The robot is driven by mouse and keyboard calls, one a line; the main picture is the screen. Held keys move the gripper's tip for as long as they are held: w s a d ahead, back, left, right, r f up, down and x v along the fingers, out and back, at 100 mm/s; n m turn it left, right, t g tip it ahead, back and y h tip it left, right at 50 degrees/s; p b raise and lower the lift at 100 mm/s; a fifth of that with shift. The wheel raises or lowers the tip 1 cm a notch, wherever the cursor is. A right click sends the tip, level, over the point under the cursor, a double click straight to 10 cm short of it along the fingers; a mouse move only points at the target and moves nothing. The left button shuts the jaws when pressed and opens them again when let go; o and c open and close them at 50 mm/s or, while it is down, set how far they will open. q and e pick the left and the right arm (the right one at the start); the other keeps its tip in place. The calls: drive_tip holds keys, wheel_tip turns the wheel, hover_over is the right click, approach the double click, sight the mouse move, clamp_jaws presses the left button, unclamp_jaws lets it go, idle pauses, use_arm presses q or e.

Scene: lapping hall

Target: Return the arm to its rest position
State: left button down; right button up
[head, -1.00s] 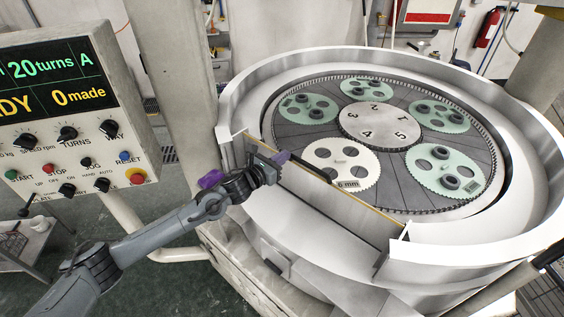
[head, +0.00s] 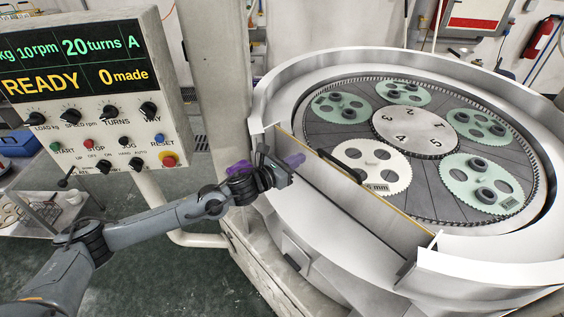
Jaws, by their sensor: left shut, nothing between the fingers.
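My left arm comes in from the lower left of the head view. The fingertips are small and partly hidden by the wrist. My right gripper is not in view.
The control panel (head: 95,90) reads READY, 20 turns and 0 made, and stands left above my arm. Inside the ring are a white toothed carrier (head: 350,153) and several green carriers holding dark rings. A grey column (head: 215,60) stands behind. Green floor (head: 190,275) is open below my arm.

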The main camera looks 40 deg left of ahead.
use_arm(q)
drive_tip(key=s+r+b, duration=0.1)
drive_tip(key=s+r, duration=0.2)
drive_tip(key=s, duration=0.2)
drive_tip(key=s+d+f+n+g+p, duration=0.4)
drive_tip(key=s+d+f+n+p, duration=0.4)
drive_tip(key=s+d+f+n, duration=0.45)
drive_tip(key=s+f+n+g+y+p, duration=0.1)
drive_tip(key=s+n+g, duration=0.8)
drive_tip(key=s+n, duration=1.1)
drive_tip(key=shift+d+n+y+p, duration=0.45)
drive_tip(key=shift+n+y, duration=0.45)
drive_tip(key=shift+n, duration=0.65)
